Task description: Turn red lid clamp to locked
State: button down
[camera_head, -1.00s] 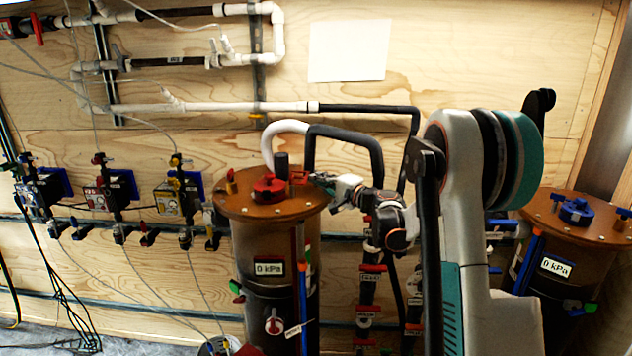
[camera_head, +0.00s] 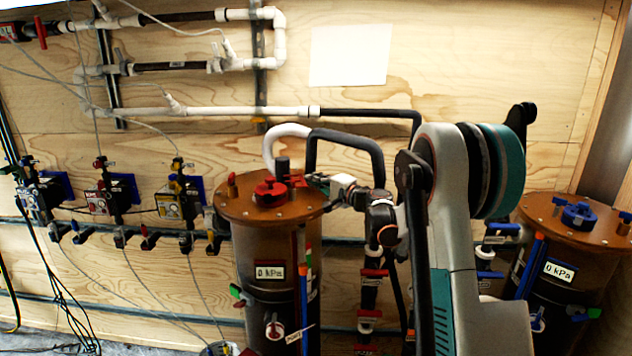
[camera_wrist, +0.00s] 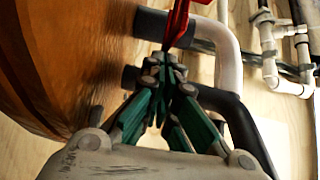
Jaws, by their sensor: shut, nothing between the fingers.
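The red lid clamp (camera_head: 296,181) is on the brown round lid (camera_head: 236,207) of the left filter, near the lid's right rear edge. My gripper (camera_head: 315,180) reaches in from the right, with its tips close beside the clamp. In the wrist view, my gripper's green fingers (camera_wrist: 167,68) are together and hold nothing. A red part, apparently the clamp (camera_wrist: 178,24), is just past the fingertips; I cannot tell whether they touch. The brown lid (camera_wrist: 70,60) fills the left of that view.
A red knob (camera_head: 270,191) sits mid-lid. A black hose (camera_head: 350,138) and white pipe (camera_head: 282,139) rise behind the clamp. A second filter with a blue knob (camera_head: 578,214) stands right. Red-handled valves (camera_head: 372,274) are below my wrist.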

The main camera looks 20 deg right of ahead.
dwell(0.4)
jog(key=shift+s+d+m+h+p, duration=0.5)
jog(key=shift+s+d+m+h, duration=0.6)
jog(key=shift+s, duration=2.2)
jog(key=shift+s+d+m+h+p, duration=0.6)
jog(key=shift+s+h, duration=0.9)
jog(key=shift+s, duration=1.75)
jog(key=shift+t, duration=0.4)
jog(key=w+b, duration=0.1)
jog(key=w, duration=0.8)
jog(key=shift+f, duration=0.15)
jog(key=a, duration=0.1)
jog(key=w+a, duration=0.1)
jog(key=a, duration=0.1)
jog(key=shift+b, duration=0.4)
jog(key=shift+w+a, duration=0.2)
jog(key=shift+a, duration=0.3)
